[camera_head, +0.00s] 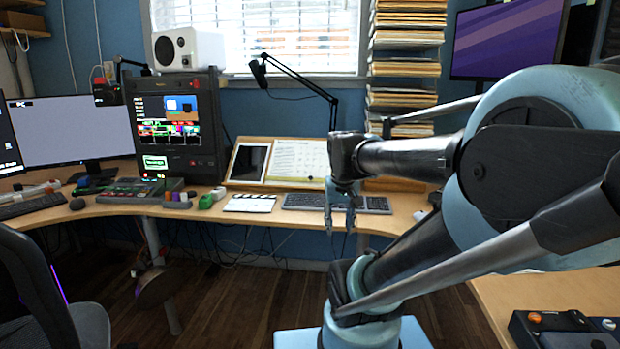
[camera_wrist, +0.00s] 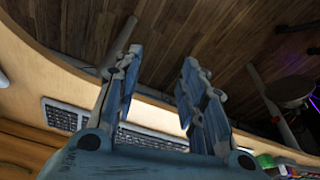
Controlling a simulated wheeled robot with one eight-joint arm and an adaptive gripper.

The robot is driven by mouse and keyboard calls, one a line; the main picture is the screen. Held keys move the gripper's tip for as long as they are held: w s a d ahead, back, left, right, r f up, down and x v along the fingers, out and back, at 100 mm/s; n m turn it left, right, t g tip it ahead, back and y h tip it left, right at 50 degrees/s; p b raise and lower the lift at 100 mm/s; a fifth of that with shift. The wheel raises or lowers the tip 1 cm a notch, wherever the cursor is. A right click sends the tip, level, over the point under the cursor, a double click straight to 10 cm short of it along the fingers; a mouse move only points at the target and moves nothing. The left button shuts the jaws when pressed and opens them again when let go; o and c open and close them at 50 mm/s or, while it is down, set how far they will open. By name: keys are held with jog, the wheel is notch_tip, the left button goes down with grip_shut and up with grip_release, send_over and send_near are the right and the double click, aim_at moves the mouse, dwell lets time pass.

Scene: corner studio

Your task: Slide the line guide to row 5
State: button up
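A slanted wooden board (camera_head: 233,181) stands at the back of the desk. A pale printed sheet (camera_head: 298,158) lies on its right part, and a dark tablet-like panel (camera_head: 250,162) is on its left. I cannot clearly make out the line guide or the row numbers; a small dark spot shows near the sheet's lower edge. My gripper (camera_head: 340,222) hangs fingers down in front of the desk's front edge, apart from the board. In the wrist view my gripper (camera_wrist: 160,58) has its two blue fingers spread with nothing between them. My arm covers the board's right end.
A keyboard (camera_head: 305,200) lies in front of the board, partly behind my gripper. A clapperboard (camera_head: 249,203) and a green object (camera_head: 206,201) lie to its left. A microphone boom (camera_head: 300,78) reaches over the board. A chair (camera_head: 50,290) stands at left; floor between is open.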

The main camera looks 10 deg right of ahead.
jog(key=w+r, duration=0.7)
jog(key=w, duration=0.3)
notch_tip(320, 180, up, 7)
jog(key=m+t+h, duration=0.1)
jog(key=m+t, duration=0.1)
jog(key=m, duration=0.1)
send_over(311, 177)
jog(key=s+a, duration=0.2)
jog(key=s, duration=0.5)
jog(key=x, duration=1.6)
jog(key=shift+w+f, duration=0.15)
jog(key=shift+f, duration=0.2)
jog(key=shift+c, duration=0.6)
grip_shut()
